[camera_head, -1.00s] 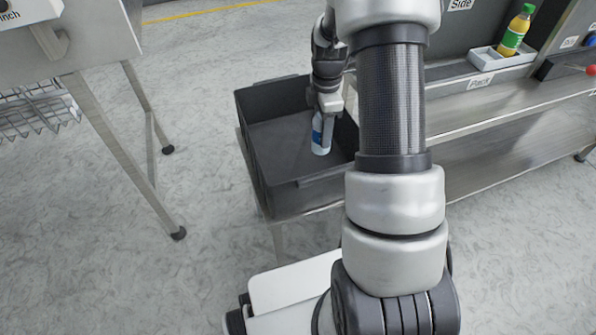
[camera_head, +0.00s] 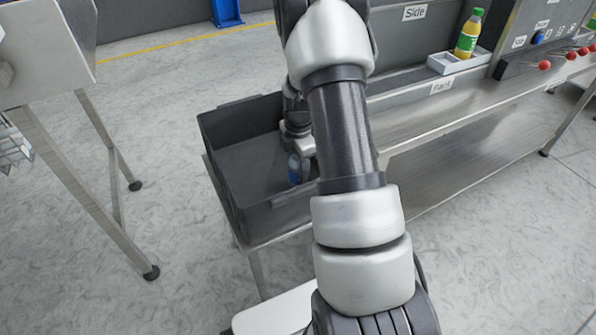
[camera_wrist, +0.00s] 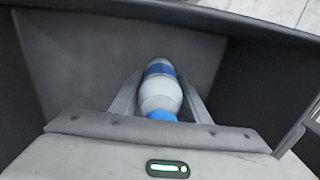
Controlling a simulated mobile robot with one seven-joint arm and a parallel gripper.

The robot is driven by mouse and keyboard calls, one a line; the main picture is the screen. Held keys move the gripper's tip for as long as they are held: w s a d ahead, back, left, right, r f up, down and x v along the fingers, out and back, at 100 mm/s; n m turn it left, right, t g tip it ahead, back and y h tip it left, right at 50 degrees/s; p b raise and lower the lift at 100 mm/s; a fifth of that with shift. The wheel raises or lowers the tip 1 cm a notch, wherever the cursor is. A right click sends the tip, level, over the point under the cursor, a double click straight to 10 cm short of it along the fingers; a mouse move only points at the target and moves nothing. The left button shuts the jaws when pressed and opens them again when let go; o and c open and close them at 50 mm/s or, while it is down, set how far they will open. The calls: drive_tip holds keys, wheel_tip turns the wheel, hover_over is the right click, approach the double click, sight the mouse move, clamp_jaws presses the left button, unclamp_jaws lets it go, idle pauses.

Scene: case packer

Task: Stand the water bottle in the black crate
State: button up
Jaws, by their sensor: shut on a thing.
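The black crate (camera_head: 222,128) stands on a low metal stand left of my arm. The water bottle (camera_head: 294,170), white with a blue label, is inside the crate toward its right side, partly hidden by my arm. In the wrist view the bottle (camera_wrist: 160,90) sits between the two fingers, its blue cap nearest the palm, with the crate's walls around it. My gripper (camera_wrist: 158,100) is shut on the bottle. The bottle looks about upright. I cannot tell whether its base touches the crate floor.
A steel bench (camera_head: 450,125) runs to the right of the crate. On it, a juice bottle (camera_head: 467,35) stands in a white tray (camera_head: 455,63), beside red-knobbed controls (camera_head: 545,65). A steel table leg (camera_head: 80,190) stands at the left. The floor between is clear.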

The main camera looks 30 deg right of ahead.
drive_tip(key=shift+r, duration=0.1)
drive_tip(key=shift+f, duration=0.2)
drive_tip(key=o, duration=1.3)
drive_tip(key=shift+c, duration=0.2)
drive_tip(key=shift+r, duration=0.1)
